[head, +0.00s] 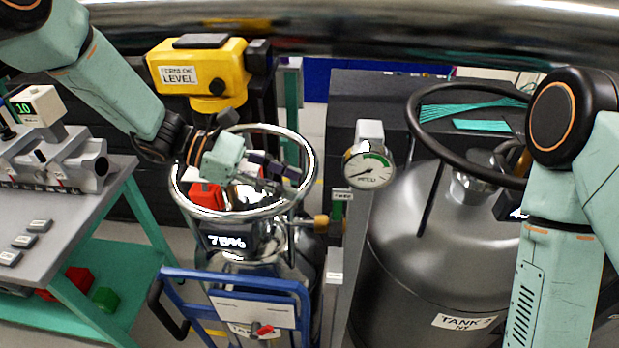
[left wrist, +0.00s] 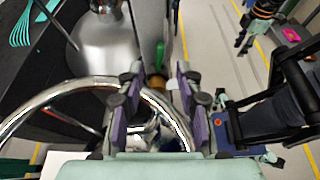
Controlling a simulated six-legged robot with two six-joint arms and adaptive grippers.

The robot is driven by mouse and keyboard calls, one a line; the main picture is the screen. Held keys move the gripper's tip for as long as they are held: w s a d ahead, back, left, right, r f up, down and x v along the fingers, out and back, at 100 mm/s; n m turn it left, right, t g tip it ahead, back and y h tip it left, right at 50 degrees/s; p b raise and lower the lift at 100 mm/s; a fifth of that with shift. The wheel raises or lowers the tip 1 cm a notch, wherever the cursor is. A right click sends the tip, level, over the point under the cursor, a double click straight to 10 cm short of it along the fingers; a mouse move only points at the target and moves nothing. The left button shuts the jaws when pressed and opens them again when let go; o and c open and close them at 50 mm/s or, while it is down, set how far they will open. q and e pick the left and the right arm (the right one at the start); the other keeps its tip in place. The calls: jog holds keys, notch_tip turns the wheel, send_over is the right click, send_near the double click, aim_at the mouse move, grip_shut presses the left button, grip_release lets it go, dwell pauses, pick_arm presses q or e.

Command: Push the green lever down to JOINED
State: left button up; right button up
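The green lever (head: 337,212) stands upright on a post beside a brass fitting, between the two tanks. It also shows in the left wrist view (left wrist: 160,53), ahead of the gap between my fingers. Small labels lie above and below it; I cannot read them. My left gripper (head: 278,166) is open and empty, over the chrome ring of the near tank, left of the lever and apart from it. In the left wrist view my left gripper (left wrist: 160,78) has its purple-padded fingers spread. My right arm stands at the right; its gripper is out of view.
The chrome ring (head: 179,191) surrounds the near tank's top, with a red block (head: 207,196) inside. A pressure gauge (head: 369,168) stands right of the lever. A grey tank (head: 410,265) with a black ring is at right. A blue cart frame (head: 235,281) is in front.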

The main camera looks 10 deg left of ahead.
pick_arm(q)
send_over(337, 217)
jog(key=a, duration=0.2)
notch_tip(337, 217, down, 3)
jog(key=shift+w+f+p, duration=0.1)
jog(key=shift+f+p, duration=0.05)
jog(key=shift+p, duration=0.3)
jog(key=shift+a, duration=0.15)
jog(key=shift+c, duration=0.7)
grip_shut()
